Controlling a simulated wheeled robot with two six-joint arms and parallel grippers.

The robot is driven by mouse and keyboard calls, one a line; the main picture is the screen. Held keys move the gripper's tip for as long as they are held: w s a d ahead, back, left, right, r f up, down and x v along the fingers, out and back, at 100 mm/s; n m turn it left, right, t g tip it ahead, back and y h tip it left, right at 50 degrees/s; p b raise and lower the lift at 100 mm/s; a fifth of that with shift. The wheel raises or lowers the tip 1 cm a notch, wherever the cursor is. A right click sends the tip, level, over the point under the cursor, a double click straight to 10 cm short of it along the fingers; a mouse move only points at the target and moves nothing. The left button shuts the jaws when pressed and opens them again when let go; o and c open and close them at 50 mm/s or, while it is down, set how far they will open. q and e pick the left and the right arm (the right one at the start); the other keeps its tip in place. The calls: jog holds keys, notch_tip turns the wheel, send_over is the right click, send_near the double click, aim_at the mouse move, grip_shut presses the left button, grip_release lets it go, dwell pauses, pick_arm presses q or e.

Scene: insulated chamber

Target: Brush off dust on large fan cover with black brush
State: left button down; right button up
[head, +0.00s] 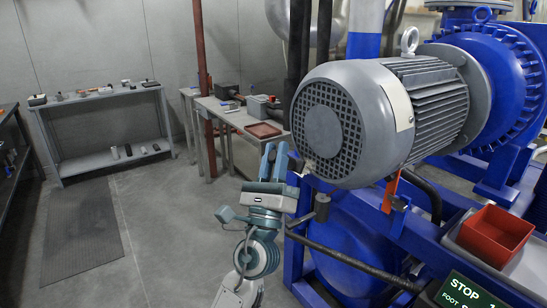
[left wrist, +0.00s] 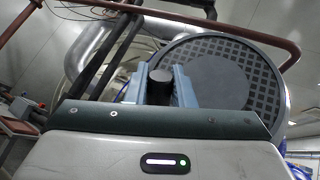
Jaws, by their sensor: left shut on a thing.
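The large fan cover (head: 325,130) is the round dark grille on the near end of a big grey motor (head: 435,105). It also fills the right of the left wrist view (left wrist: 215,75), with a plain round centre and a grid of square holes. My left gripper (head: 275,160) is just left of the cover's lower left edge, fingers pointing up. It is shut on a short black cylindrical piece (left wrist: 160,85), apparently the handle of the black brush. The bristles are not clearly visible, and I cannot tell whether they touch the cover. Dust cannot be made out clearly. My right gripper is not in view.
Blue pump housing and frame (head: 350,240) stand below and behind the motor. A red open bin (head: 495,235) sits on a ledge at the right. A workbench with a red tray (head: 263,130) is behind my arm.

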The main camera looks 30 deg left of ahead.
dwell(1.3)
pick_arm(q)
jog(key=shift+a, duration=0.1)
jog(key=s, duration=0.1)
jog(key=s+a, duration=0.1)
jog(key=s, duration=0.1)
jog(key=s+a, duration=0.1)
jog(key=s, duration=0.1)
jog(key=shift+s+a, duration=0.1)
jog(key=shift+s, duration=0.15)
dwell(0.3)
